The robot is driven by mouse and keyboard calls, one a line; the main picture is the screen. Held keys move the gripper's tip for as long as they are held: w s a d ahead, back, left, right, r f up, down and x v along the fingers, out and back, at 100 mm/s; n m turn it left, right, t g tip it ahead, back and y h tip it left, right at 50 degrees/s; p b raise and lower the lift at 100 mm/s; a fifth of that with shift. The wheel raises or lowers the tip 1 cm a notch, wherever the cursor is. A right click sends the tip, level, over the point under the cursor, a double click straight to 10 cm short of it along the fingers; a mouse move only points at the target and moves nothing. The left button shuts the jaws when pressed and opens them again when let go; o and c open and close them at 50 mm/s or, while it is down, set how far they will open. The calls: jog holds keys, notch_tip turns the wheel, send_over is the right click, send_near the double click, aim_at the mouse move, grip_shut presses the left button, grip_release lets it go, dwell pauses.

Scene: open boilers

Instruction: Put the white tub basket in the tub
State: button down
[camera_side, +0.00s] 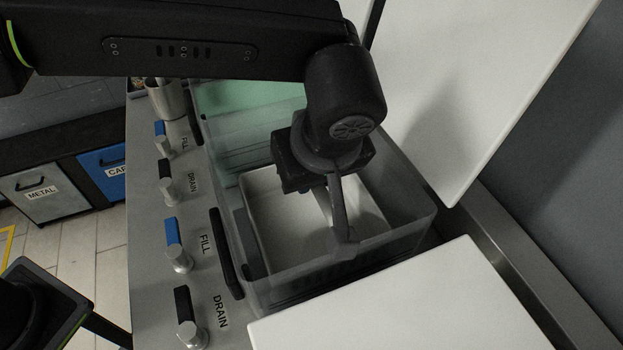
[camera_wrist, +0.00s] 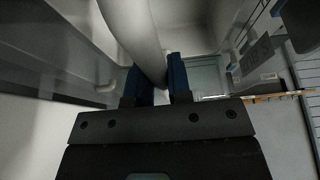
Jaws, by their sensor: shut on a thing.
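The white tub basket (camera_side: 285,228) is an open, pale box. It is inside the translucent grey tub (camera_side: 408,190) in the side view, with the tub's walls around it. Whether it rests on the tub floor is not clear. My gripper (camera_wrist: 160,84) is over the tub, pointing down. In the wrist view its two dark blue fingers are shut on a pale, curved bar, which looks like part of the basket. In the side view a grey post stands below my wrist, and the fingers' contact is hard to make out.
A white lid panel (camera_side: 440,305) lies at the front right, and another white panel (camera_side: 480,90) stands tilted at the back right. Fill and drain knobs (camera_side: 180,258) line the metal counter at the left. A green-tinted compartment (camera_side: 240,95) is behind the tub.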

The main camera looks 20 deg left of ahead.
jog(key=shift+f, duration=1.1)
jog(key=c, duration=1.1)
grip_release()
jog(key=shift+o, duration=0.2)
jog(key=v, duration=1.2)
